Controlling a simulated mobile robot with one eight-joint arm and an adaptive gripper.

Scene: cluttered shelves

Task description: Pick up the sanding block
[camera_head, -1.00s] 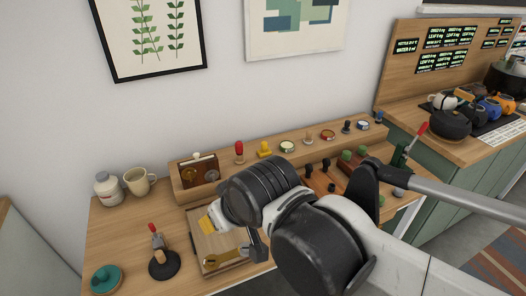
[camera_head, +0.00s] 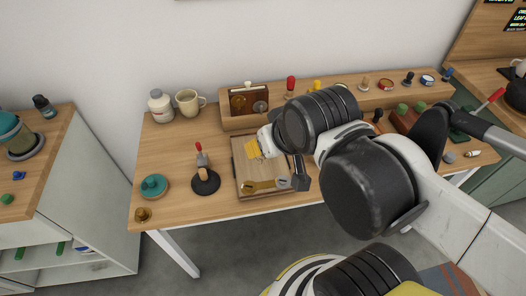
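My arm (camera_head: 405,180) reaches in from the right over the workbench. A dark narrow part (camera_head: 300,172) hangs below its ribbed black wrist, beside the right edge of a wooden board. Gripper fingers cannot be made out clearly, nor whether they hold anything. I cannot identify the sanding block for certain. A yellow piece (camera_head: 253,148) lies on the board, partly beside a white part at the arm's end. Blocks with green knobs (camera_head: 402,110) stand to the right, partly behind my arm.
The board (camera_head: 241,168) carries a brass wrench-like tool (camera_head: 265,185). A teal round item (camera_head: 153,186) and a black-based tool (camera_head: 205,182) stand left of it. A white bottle (camera_head: 161,106) and a mug (camera_head: 188,103) stand behind. The bench's left front is mostly clear.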

